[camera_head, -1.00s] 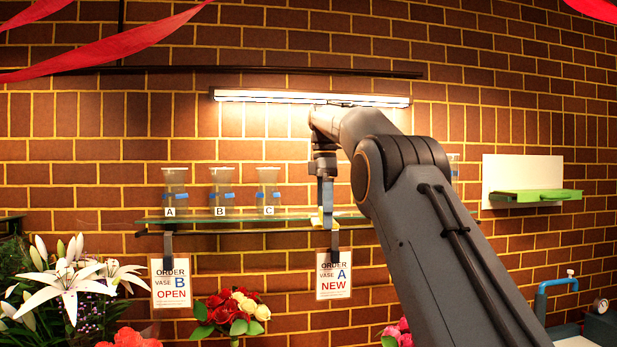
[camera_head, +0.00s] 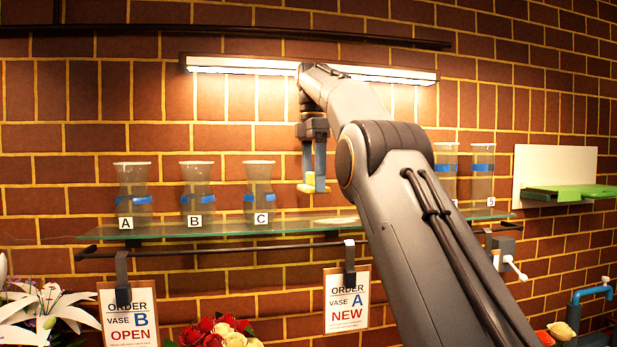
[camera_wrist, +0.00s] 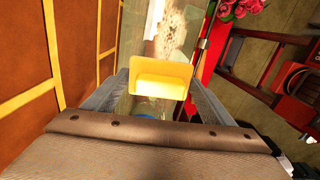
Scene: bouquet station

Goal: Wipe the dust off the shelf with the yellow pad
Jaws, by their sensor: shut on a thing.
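My gripper (camera_head: 314,186) is shut on the yellow pad (camera_head: 308,170), which also fills the middle of the wrist view (camera_wrist: 160,76) between my fingers. The pad appears held a little above the glass shelf (camera_head: 285,228), right of vase C (camera_head: 260,193). A pale patch (camera_head: 336,220) lies on the shelf just right of and below the pad. In the wrist view, a pale speckled patch (camera_wrist: 178,30) that looks like dust shows on the glass beyond the pad. My arm hides part of the shelf to the right.
Vases A (camera_head: 133,195) and B (camera_head: 197,195) stand left of C; more vases (camera_head: 482,175) stand at the right end. A lit lamp (camera_head: 240,66) hangs above. A dark rail (camera_head: 220,249) with order cards (camera_head: 346,300) runs along the shelf front.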

